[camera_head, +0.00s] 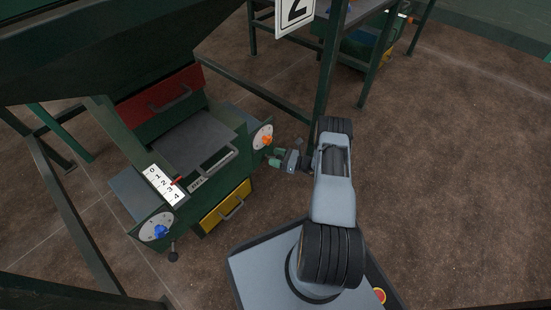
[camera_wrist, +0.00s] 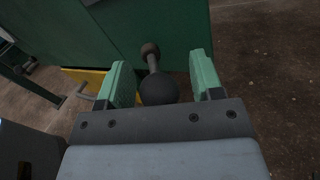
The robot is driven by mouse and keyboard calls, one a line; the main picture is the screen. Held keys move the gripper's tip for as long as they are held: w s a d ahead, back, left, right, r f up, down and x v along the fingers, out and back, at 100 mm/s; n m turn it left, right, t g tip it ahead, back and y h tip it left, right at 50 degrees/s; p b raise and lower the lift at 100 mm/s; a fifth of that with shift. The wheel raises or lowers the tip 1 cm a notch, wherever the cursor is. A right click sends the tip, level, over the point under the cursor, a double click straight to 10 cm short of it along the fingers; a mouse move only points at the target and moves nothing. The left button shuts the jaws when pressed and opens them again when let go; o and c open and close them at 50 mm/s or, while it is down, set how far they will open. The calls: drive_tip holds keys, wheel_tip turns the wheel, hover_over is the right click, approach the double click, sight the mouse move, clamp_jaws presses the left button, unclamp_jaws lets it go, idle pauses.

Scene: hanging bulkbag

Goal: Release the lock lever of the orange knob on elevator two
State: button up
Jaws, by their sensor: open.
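The orange knob (camera_head: 267,140) sits on a round pale dial on the right side of the green machine (camera_head: 140,150). My gripper (camera_head: 278,158) is beside the machine, just below and right of the knob. In the wrist view my gripper (camera_wrist: 162,72) is open, its green fingers on either side of a dark lever (camera_wrist: 152,63). The lever has a large round ball end near the gripper palm and a smaller round end at the green panel. In the head view this lever cannot be made out behind the gripper. The orange knob is not visible in the wrist view.
A blue knob (camera_head: 161,231) with a dark lever (camera_head: 173,252) below it is at the machine's front left. A yellow drawer (camera_head: 226,206) and red drawer (camera_head: 160,98) have handles. A sign reading 2 (camera_head: 295,12) hangs by a green post. Brown floor lies open at right.

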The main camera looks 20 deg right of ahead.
drive_tip(key=shift+w+a, duration=0.15)
drive_tip(key=shift+c, duration=0.3)
clamp_jaws()
idle(0.3)
